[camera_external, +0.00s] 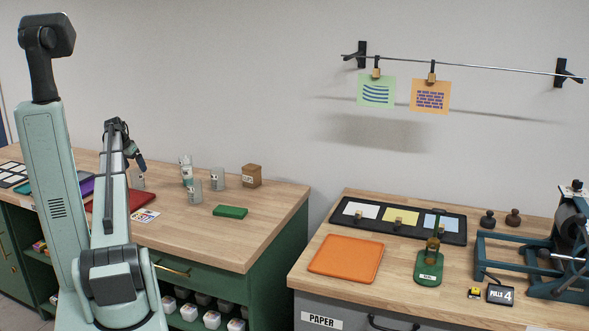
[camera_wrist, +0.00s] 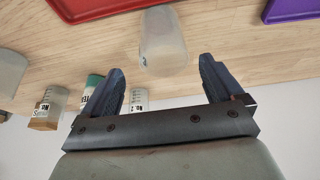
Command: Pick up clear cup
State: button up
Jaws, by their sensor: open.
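A clear, frosted cup (camera_wrist: 162,42) lies ahead of my fingertips in the wrist view, centred between the two fingers and seemingly just beyond them. In the external view a translucent cup (camera_external: 138,181) stands on the wooden counter just below my gripper (camera_external: 137,160), partly hidden by my arm. My gripper (camera_wrist: 161,66) also shows in the wrist view, with its dark fingers spread wide and nothing held between them. Whether a finger touches the cup cannot be told.
Several labelled clear containers (camera_external: 218,179) stand to the right on the counter, beside a brown box (camera_external: 251,175) and a green block (camera_external: 230,212). A red tray (camera_wrist: 95,7) and a purple tray (camera_wrist: 293,10) lie near the cup.

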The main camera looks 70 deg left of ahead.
aim_at(136, 172)
jog(key=x, duration=0.5)
jog(key=shift+s, duration=0.35)
jog(key=c, duration=1.1)
jog(key=shift+r, duration=0.1)
jog(key=shift+c, duration=0.2)
